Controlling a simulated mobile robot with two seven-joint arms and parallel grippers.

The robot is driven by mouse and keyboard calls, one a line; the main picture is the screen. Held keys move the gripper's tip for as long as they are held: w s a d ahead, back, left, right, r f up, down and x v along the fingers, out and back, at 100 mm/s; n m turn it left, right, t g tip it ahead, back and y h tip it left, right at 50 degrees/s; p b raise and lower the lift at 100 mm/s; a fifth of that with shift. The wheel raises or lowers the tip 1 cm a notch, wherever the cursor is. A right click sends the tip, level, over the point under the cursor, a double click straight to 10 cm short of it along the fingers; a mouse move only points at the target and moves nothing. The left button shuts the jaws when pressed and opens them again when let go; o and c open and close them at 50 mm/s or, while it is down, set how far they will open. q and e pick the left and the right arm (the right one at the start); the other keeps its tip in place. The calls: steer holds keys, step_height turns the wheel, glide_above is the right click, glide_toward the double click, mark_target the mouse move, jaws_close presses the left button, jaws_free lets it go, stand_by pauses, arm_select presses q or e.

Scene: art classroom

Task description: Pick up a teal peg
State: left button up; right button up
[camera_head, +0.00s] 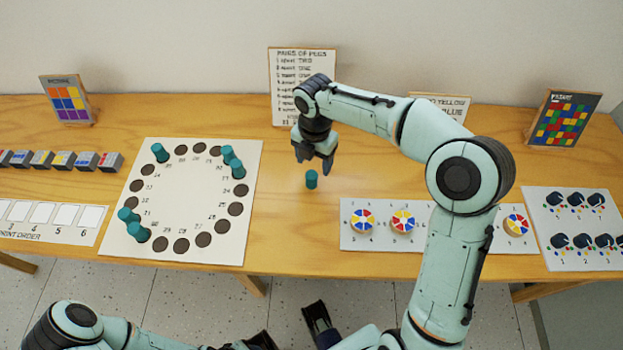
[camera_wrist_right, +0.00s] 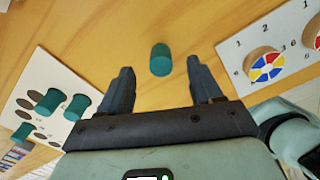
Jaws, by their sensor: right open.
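A single teal peg (camera_head: 311,179) stands on the bare wooden table, right of the white peg board (camera_head: 190,248). My right gripper (camera_head: 314,160) is open, just above and behind this peg. In the right wrist view the teal peg (camera_wrist_right: 160,60) shows between the spread fingertips of the gripper (camera_wrist_right: 159,72), with a gap on each side. Other teal pegs sit on the board: one at the back left (camera_head: 160,153), two at the back right (camera_head: 235,165) and two at the front left (camera_head: 137,231). My left gripper (camera_head: 262,341) is partly visible at the bottom edge.
A white panel with coloured discs (camera_head: 380,239) lies right of the loose peg. A knob panel (camera_head: 555,255) is farther right. A row of small blocks (camera_head: 85,161) and a card strip (camera_head: 90,222) lie left. A text sign (camera_head: 290,70) stands behind. Table around the peg is clear.

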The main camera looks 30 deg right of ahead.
mark_target(312, 175)
steer(key=shift+s+a+f+b, duration=0.1)
steer(key=shift+a+f+b, duration=0.1)
steer(key=shift+f, duration=0.8)
steer(key=shift+s+a+f+b, duration=0.15)
steer(key=shift+f+b, duration=0.1)
steer(key=shift+f, duration=0.8)
steer(key=shift+a+f+b, duration=0.15)
steer(key=shift+f+b, duration=0.05)
steer(key=shift+f, duration=0.8)
steer(key=c, duration=1.1)
